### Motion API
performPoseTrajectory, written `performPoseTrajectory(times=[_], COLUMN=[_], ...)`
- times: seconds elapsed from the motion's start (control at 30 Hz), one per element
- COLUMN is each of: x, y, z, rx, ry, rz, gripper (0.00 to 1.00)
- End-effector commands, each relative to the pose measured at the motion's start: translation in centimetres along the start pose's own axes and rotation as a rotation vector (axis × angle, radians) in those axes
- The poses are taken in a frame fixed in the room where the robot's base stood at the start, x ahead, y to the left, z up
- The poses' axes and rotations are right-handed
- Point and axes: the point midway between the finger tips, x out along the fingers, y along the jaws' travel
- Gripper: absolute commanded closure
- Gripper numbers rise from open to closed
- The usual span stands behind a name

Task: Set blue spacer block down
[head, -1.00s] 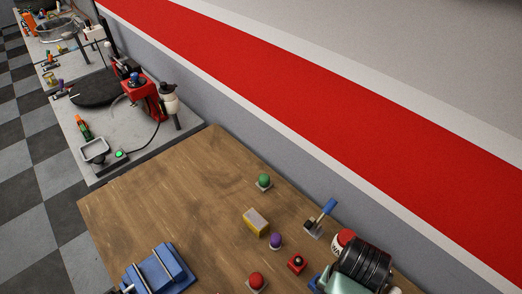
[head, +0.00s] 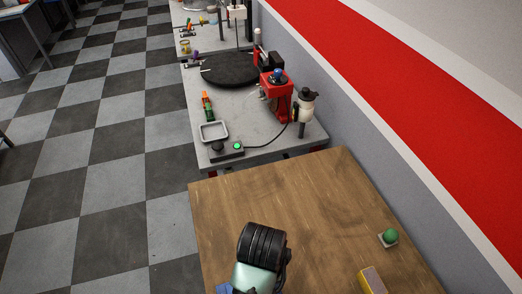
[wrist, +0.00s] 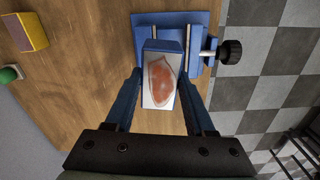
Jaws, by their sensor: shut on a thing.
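In the wrist view my gripper (wrist: 161,76) is shut on the blue spacer block (wrist: 163,47), with one finger on each side. The block's face toward the camera is pale with an orange-red shape on it. Behind the block is a blue vise (wrist: 171,20) with a black knob, on the wooden table (wrist: 92,60). The block overlaps the vise in this view, and I cannot tell whether they touch. In the head view my dark wrist hides the block and my fingers at the table's near part.
A yellow block (head: 373,281) and a green knob on a small base (head: 389,237) are on the right of the table. The table's middle is bare. Beyond is a grey bench with a red machine (head: 275,95) and a tray (head: 214,131). Checkered floor lies left.

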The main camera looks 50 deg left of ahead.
Motion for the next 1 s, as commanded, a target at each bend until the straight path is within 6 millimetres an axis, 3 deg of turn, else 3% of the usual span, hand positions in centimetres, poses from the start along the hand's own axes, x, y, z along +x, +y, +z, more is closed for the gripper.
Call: performPoseTrajectory(times=[0.03,0.17,0.4,0.8,1.0], x=[-0.9,-0.7,3.5,8.0,8.9], y=[-1.0,-2.3,-2.4,-2.3,-2.3], z=[-0.2,-0.2,-0.2,-0.3,-0.3], rx=[-0.056,-0.129,-0.139,-0.136,-0.135], ry=[0.002,-0.002,-0.003,0.000,0.002], rz=[0.001,-0.001,-0.002,0.000,0.001], gripper=[1.00,1.00,1.00,1.00,1.00])
